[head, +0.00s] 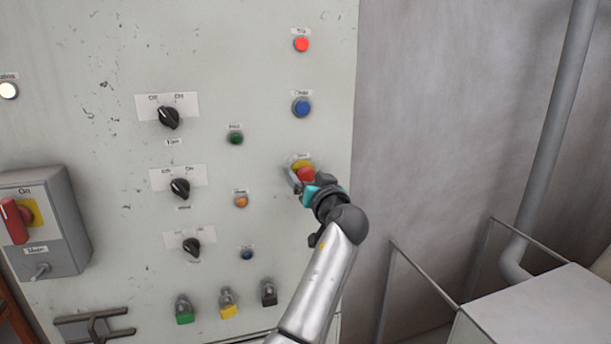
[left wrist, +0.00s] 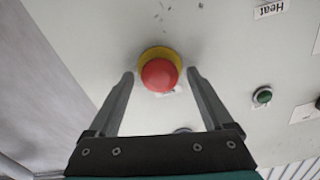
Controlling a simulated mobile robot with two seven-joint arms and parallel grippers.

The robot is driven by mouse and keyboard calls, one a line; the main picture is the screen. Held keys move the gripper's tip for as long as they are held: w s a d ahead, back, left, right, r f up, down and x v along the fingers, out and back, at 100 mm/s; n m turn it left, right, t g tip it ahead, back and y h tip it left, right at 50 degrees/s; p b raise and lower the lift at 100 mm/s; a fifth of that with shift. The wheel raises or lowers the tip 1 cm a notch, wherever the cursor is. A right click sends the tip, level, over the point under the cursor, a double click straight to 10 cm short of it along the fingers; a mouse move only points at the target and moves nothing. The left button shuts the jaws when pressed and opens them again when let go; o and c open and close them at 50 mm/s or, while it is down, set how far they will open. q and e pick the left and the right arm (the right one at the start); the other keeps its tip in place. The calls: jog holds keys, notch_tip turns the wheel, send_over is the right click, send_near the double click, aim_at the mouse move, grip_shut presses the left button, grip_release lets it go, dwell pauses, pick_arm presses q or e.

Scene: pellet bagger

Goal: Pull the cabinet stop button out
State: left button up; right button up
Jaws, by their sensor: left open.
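The cabinet stop button is a red mushroom head on a yellow round base, at the right side of the grey cabinet panel. In the head view the stop button (head: 306,174) is partly hidden by my left gripper (head: 300,184). In the left wrist view the stop button (left wrist: 159,75) lies between the tips of my left gripper (left wrist: 162,76). The two fingers stand apart, one on each side of the red head, with a gap on both sides. The gripper is open and holds nothing. My right gripper is not in view.
A blue button (head: 302,107) and a red lamp (head: 302,44) sit above the stop button. Black rotary switches (head: 180,188) and small round lamps are to its left. Padlocks (head: 228,304) hang below. A main switch box (head: 42,222) juts out at left.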

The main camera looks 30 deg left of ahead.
pick_arm(q)
grip_shut()
dwell(0.6)
dwell(0.3)
